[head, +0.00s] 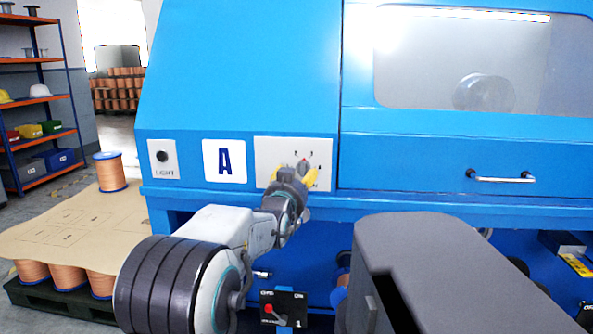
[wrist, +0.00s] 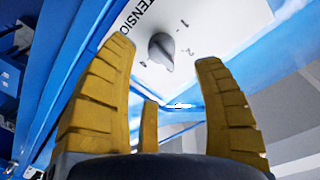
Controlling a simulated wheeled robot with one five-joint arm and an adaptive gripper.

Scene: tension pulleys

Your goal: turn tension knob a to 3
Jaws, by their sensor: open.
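The tension knob (wrist: 161,50) is a grey dial on a white plate lettered TENSION, with small numbers around it. In the wrist view it lies beyond and between the tips of my gripper (wrist: 165,56). The yellow fingers are spread wide with nothing between them; contact with the knob is not evident. The knob's exact setting is hard to read. In the head view my gripper (head: 296,175) is in front of the white plate (head: 272,151), beside the large A label (head: 224,160), and covers its lower right part and most of the knob.
A LIGHT knob (head: 162,157) is left of the A label. A drawer handle (head: 501,177) is at right on the blue machine (head: 240,70). Below is a black switch box (head: 284,309) with a red lever. Shelves (head: 35,100) and a spool (head: 110,172) stand at left.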

